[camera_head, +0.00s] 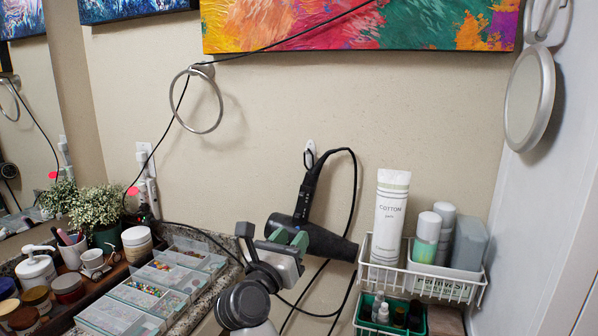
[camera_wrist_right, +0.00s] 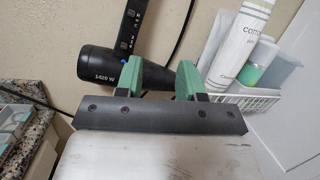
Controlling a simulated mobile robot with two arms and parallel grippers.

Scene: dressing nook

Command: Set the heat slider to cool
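A black hair dryer (camera_head: 322,240) hangs on the wall, its handle (camera_head: 307,198) pointing up and its barrel sloping down to the right. In the right wrist view, the dryer barrel (camera_wrist_right: 108,68) reads 1420 W. Its handle (camera_wrist_right: 133,24) carries small white markings and switches, but they are too small to tell where the heat slider is set. My right gripper (camera_head: 272,238) is in front of the barrel's left part, below the handle. In the wrist view its green-padded fingers (camera_wrist_right: 218,78) stand apart with nothing between them. My left gripper is not in view.
A white wire basket (camera_head: 425,285) with a cotton bag (camera_head: 390,215) and bottles hangs right of the dryer. Clear organizer boxes (camera_head: 150,290) and jars fill the counter on the left. Black cords loop around the dryer, and a towel ring (camera_head: 222,112) is above left.

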